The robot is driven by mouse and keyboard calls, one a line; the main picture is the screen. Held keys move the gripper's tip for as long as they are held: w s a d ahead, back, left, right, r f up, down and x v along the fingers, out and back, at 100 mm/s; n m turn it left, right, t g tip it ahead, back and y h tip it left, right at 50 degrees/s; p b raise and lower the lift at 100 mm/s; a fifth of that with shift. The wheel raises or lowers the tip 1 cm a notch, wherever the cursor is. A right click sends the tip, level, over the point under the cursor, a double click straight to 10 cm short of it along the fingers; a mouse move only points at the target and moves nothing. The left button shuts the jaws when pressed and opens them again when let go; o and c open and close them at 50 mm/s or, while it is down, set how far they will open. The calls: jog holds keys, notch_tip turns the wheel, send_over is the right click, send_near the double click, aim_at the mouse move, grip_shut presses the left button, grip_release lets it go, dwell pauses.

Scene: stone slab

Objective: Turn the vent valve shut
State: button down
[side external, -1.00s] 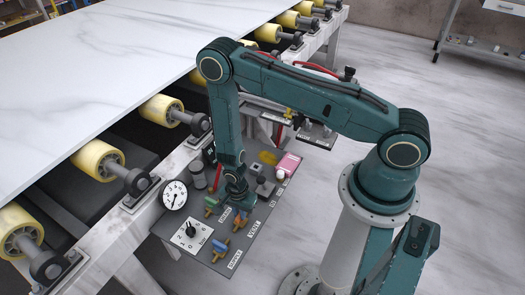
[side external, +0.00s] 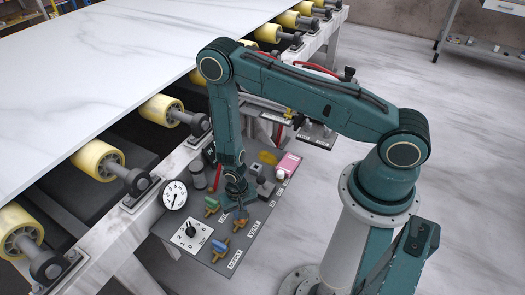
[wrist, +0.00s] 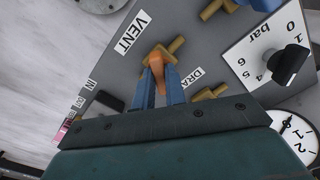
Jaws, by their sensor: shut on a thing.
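The vent valve has an orange handle (wrist: 157,66) on a brass body, beside a white VENT label (wrist: 131,32). In the side view the orange valve (side external: 240,225) sits on the grey panel, near the label reading VENT. My gripper (wrist: 161,88) points down at the panel and its two fingers are shut on the orange handle, one on each side. In the wrist view the handle lies at an angle to the brass body. In the side view my gripper (side external: 239,211) partly hides the valve.
A blue-handled valve (side external: 220,246) and a green-handled valve (side external: 211,204) stand close by. A bar dial plate with a black knob (side external: 191,231) and a round gauge (side external: 174,195) are at the panel's left.

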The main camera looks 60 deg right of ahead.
jog(key=n, duration=0.7)
dwell(0.5)
jog(key=c, duration=1.4)
grip_release()
jog(key=shift+c, duration=0.2)
jog(key=shift+r, duration=0.2)
notch_tip(320, 180, up, 14)
jog(key=shift+f, duration=0.25)
